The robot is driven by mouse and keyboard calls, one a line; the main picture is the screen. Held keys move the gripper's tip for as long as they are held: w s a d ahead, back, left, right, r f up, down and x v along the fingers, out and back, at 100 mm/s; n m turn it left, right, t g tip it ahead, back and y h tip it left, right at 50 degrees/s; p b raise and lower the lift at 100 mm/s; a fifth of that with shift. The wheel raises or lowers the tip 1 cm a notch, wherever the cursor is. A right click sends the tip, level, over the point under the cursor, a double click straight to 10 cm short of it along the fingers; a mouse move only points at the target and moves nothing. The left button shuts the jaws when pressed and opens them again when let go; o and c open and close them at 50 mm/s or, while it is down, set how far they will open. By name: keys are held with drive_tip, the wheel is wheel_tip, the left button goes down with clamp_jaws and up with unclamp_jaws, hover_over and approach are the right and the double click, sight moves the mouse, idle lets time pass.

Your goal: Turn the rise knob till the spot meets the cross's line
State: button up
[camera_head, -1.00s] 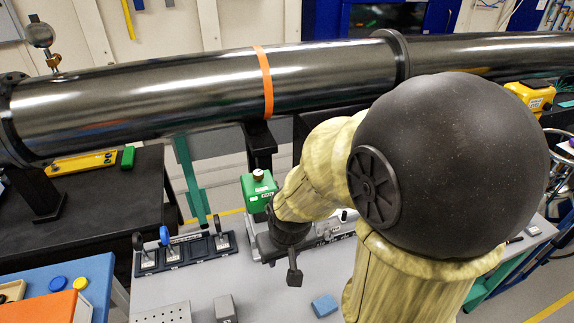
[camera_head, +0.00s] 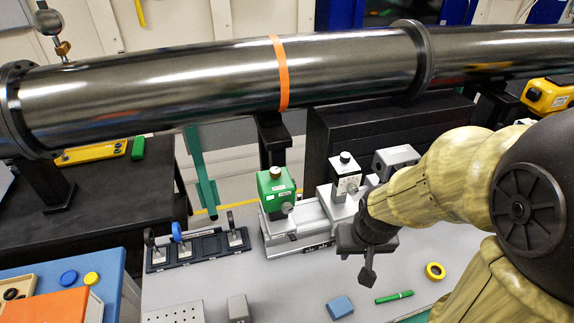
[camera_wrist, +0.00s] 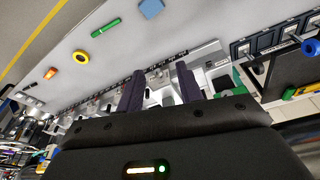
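A green block (camera_head: 276,190) with a brass-coloured top knob (camera_head: 275,172) and a grey side knob (camera_head: 287,208) stands on a silver rail (camera_head: 290,242). To its right, a pale grey block (camera_head: 345,180) carries a dark top knob (camera_head: 345,157). I cannot tell which knob is the rise knob. I see no spot or cross. My gripper (camera_head: 367,270) hangs in front of the rail's right part, right of the green block, touching no knob that I can see. In the wrist view my gripper (camera_wrist: 158,85) has its two fingers apart with nothing held between them.
A large dark pipe (camera_head: 180,90) crosses behind the rail. A black rack (camera_head: 200,246) with several upright holders stands left of the rail.

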drive_tip(key=o, duration=0.3)
drive_tip(key=shift+w+r, duration=0.1)
drive_tip(key=shift+w, duration=0.05)
wheel_tip(320, 180, up, 18)
drive_tip(key=n+g+p, duration=0.3)
drive_tip(key=n+p, duration=0.2)
drive_tip(key=n, duration=0.4)
hover_over(276, 170)
drive_tip(key=shift+f, duration=0.25)
wheel_tip(276, 170, down, 17)
drive_tip(key=p, duration=0.4)
drive_tip(key=shift+f, duration=0.1)
drive_tip(key=c, duration=0.9)
drive_tip(key=shift+c, duration=0.2)
